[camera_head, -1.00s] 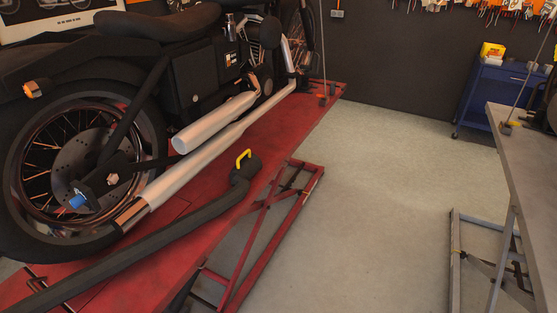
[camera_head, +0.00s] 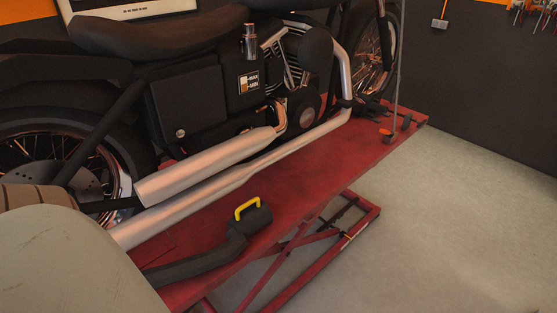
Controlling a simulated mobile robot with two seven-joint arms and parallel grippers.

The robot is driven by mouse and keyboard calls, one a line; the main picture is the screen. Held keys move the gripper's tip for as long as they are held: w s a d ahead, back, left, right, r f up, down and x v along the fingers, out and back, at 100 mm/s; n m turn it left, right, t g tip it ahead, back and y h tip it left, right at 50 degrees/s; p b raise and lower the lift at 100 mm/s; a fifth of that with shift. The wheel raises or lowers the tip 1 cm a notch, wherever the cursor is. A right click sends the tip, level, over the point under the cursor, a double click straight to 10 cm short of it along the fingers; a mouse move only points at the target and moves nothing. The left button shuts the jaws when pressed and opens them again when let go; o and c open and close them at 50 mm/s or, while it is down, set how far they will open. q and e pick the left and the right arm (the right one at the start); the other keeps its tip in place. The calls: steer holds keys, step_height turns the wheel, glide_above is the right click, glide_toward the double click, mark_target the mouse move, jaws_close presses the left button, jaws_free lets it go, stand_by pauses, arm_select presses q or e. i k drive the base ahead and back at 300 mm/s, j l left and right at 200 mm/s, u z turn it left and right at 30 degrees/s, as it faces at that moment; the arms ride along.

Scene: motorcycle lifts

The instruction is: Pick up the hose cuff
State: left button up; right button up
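The hose cuff (camera_head: 258,216) is a dark cylinder with a yellow handle (camera_head: 247,208) on top. It lies on the red lift platform (camera_head: 337,172), beside the motorcycle's silver exhaust pipes. A dark hose (camera_head: 190,266) runs from it toward the lower left, where a part of my arm hides it. Neither of my grippers is in view. Only a large pale arm link and a ribbed section show at the lower left.
A black motorcycle (camera_head: 190,100) stands on the lift, its exhaust pipes (camera_head: 215,165) just behind the cuff. A thin upright rod (camera_head: 397,90) rises near the lift's far end. Grey floor (camera_head: 460,200) to the right is clear.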

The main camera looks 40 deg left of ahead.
mark_target(249, 218)
steer(key=i+u, duration=0.3)
steer(key=i, duration=0.15)
steer(key=i+l+u, duration=0.25)
steer(key=i, duration=0.15)
steer(key=i+l+u, duration=0.45)
steer(key=u, duration=0.25)
steer(key=i+l+u, duration=0.5)
steer(key=u, duration=0.25)
